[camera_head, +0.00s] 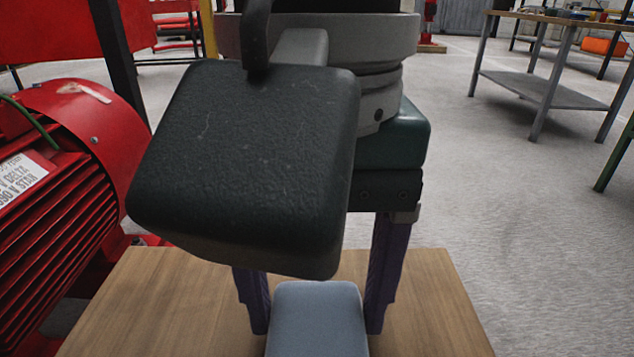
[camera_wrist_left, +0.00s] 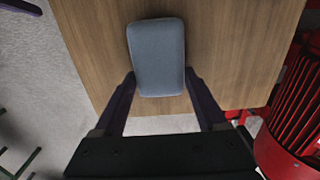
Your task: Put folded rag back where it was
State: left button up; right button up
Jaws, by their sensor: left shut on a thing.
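The folded rag (camera_head: 316,318) is a blue-grey, rounded pad at the bottom middle of the head view. It also shows in the left wrist view (camera_wrist_left: 157,58), over the wooden top. My left gripper (camera_head: 315,318) has its two purple fingers on either side of the rag and is shut on it. In the left wrist view the fingertips (camera_wrist_left: 160,78) meet the rag's near end. Whether the rag touches the wood or is held just above it I cannot tell. My left wrist hides part of the wooden top in the head view. My right gripper is not in view.
The wooden top (camera_head: 150,310) lies under the rag, with bare wood around it. A red finned motor (camera_head: 60,190) stands close on the left. A grey workbench (camera_head: 550,90) stands at the back right, with open floor (camera_head: 520,220) before it.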

aim_at(317, 302)
pick_arm(q)
jog(key=shift+f, duration=0.1)
jog(key=o, duration=0.9)
jog(key=shift+o, duration=0.2)
jog(key=shift+r, duration=0.2)
notch_tip(317, 302, up, 12)
jog(key=p, duration=0.5)
jog(key=shift+w, duration=0.15)
